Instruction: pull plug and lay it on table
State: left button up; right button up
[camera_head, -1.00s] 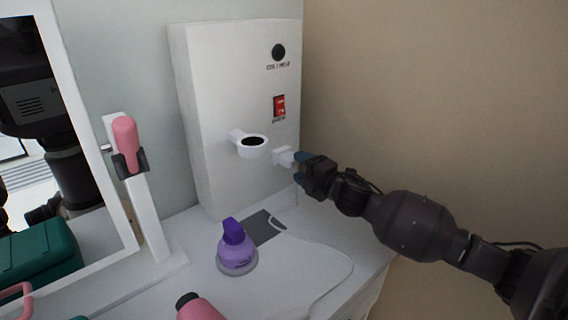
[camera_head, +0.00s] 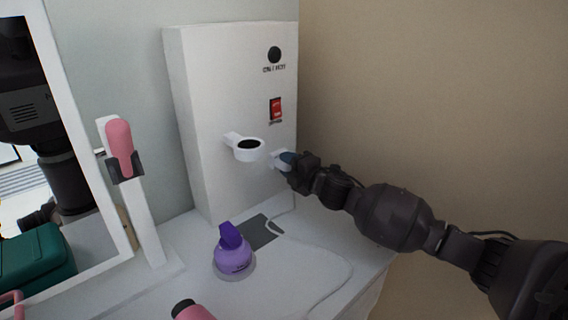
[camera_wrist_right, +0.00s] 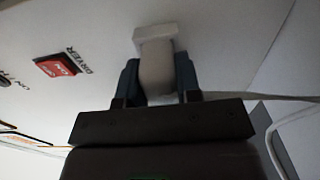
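The white plug (camera_wrist_right: 157,68) sits at a white socket block (camera_wrist_right: 155,33) on the front of the white wall unit. My right gripper (camera_head: 284,160) is at the plug. In the right wrist view its two dark blue fingers (camera_wrist_right: 158,77) stand one on each side of the plug, with no clear gap. I cannot tell whether they grip it. In the head view the fingers hide most of the plug. The white table top (camera_head: 308,258) lies below, with a thin white cord (camera_head: 345,262) looping over it. My left gripper is not in view.
A white ring holder (camera_head: 246,148) juts out left of the plug. A red switch (camera_head: 276,109) is above it. A purple bottle (camera_head: 234,252), a pink item (camera_head: 192,311) and a pink-topped stand (camera_head: 119,145) are to the left. The table's right part is mostly clear.

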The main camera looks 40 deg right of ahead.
jog(key=c, duration=0.4)
jog(key=o, duration=0.4)
jog(key=c, duration=0.4)
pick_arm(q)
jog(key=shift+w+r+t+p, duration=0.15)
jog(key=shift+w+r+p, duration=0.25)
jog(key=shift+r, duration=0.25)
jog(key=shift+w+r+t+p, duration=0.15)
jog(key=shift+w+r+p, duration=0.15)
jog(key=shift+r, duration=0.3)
pick_arm(e)
jog(key=shift+s+d, duration=0.1)
jog(key=shift+s, duration=1.1)
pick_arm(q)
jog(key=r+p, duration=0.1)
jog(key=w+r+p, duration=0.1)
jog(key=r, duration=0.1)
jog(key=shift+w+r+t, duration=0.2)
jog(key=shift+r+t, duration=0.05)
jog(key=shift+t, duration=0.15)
pick_arm(e)
jog(key=s, duration=0.4)
jog(key=shift+d, duration=0.15)
